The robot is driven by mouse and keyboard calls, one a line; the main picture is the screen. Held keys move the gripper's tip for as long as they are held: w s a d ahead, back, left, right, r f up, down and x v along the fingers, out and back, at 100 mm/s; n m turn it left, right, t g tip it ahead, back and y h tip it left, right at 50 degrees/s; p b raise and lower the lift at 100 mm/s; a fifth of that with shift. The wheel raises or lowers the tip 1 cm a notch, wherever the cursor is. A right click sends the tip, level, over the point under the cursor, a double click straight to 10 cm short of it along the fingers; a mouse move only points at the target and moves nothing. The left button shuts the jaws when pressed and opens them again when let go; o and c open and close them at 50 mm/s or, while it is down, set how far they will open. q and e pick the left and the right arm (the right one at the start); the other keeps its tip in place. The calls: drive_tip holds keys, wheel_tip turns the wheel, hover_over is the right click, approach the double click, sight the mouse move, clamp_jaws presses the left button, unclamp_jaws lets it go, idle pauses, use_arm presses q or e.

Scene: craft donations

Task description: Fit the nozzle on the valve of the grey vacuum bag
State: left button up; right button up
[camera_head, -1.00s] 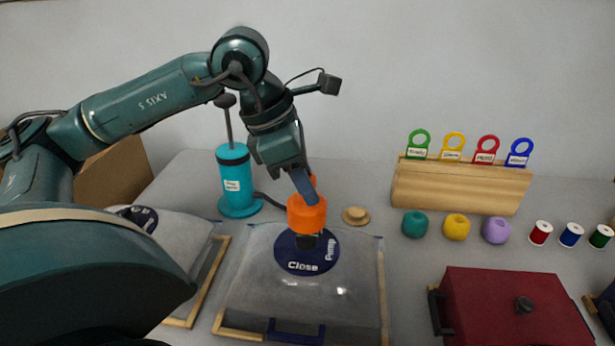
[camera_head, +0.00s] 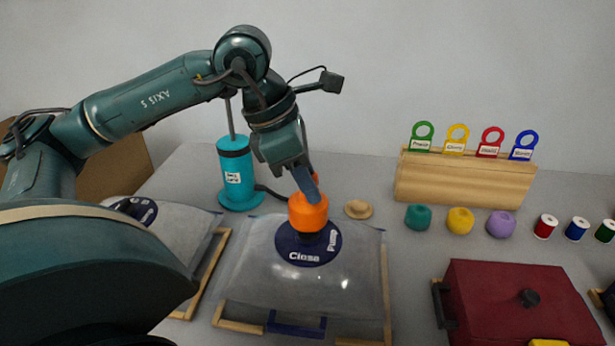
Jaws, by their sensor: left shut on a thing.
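My left gripper (camera_head: 306,185) is shut on the orange nozzle (camera_head: 308,214) and holds it upright over the middle bag. The nozzle's dark lower end is over the round dark blue valve (camera_head: 306,255), marked "Close" and "Pump". It hides the valve's centre, so I cannot tell whether it is seated or just above. The grey vacuum bag (camera_head: 270,290) lies flat in a wooden frame with a blue clip at its front. The turquoise pump (camera_head: 238,178) stands behind, with a dark hose. My right gripper is not in view.
A second bag (camera_head: 185,228) lies at the left, partly behind my arm. A tan knob-like disc (camera_head: 358,209) lies behind the grey bag. At the right are a tag rack (camera_head: 465,182), yarn balls (camera_head: 460,220), thread spools (camera_head: 576,229) and a red box (camera_head: 520,300).

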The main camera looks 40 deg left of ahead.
sight(307, 201)
use_arm(q)
drive_tip(key=shift+f+b, duration=1.45)
drive_tip(key=shift+f, duration=0.1)
drive_tip(key=shift+f+b, duration=0.3)
drive_tip(key=shift+f, duration=0.2)
drive_tip(key=o, duration=1.1)
drive_tip(key=shift+c, duration=0.2)
